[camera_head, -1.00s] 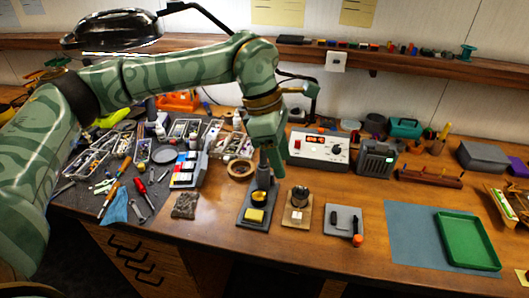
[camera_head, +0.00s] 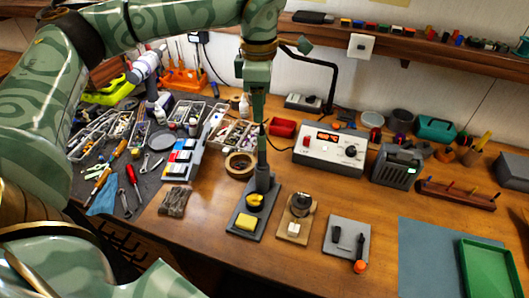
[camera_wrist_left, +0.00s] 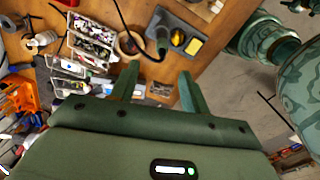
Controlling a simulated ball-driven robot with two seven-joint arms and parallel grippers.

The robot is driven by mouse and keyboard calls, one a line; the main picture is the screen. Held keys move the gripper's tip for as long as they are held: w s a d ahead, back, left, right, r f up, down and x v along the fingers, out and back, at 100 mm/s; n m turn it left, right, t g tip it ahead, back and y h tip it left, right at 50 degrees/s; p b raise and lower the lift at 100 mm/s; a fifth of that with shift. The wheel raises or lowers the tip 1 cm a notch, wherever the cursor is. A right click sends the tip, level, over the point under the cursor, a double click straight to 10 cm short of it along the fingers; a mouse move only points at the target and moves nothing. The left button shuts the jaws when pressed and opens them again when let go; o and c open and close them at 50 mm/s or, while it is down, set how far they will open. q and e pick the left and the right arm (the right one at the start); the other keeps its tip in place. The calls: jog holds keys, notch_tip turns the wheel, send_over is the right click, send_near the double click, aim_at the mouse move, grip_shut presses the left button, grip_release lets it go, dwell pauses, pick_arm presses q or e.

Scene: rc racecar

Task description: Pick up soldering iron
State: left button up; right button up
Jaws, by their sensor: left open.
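The soldering iron (camera_head: 262,150) stands upright with its lower end in the dark holder (camera_head: 263,182) on a grey base, beside a yellow sponge (camera_head: 246,221). In the left wrist view the iron's handle (camera_wrist_left: 162,42) and holder show at the top, with a black cable arching past them. My left gripper (camera_head: 258,112) points down above the iron. In the left wrist view its two fingers (camera_wrist_left: 158,88) are apart, with nothing between them. The iron lies beyond the fingertips, and I cannot tell the exact gap. My right gripper is not in view.
A white soldering station (camera_head: 330,148) stands behind and right of the holder. A tape roll (camera_head: 240,165) lies close at its left. A small wooden stand (camera_head: 296,224) and grey plate (camera_head: 346,240) are to the right. Tools and parts trays crowd the left.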

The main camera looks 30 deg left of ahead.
aim_at(261, 126)
pick_arm(q)
notch_tip(261, 126, down, 6)
jog(key=shift+w+r+b, duration=0.15)
jog(key=shift+b, duration=0.25)
jog(key=shift+f, duration=0.45)
jog(key=f, duration=0.3)
jog(key=f+b, duration=0.1)
jog(key=f, duration=0.1)
jog(key=shift+d, duration=0.3)
grip_shut()
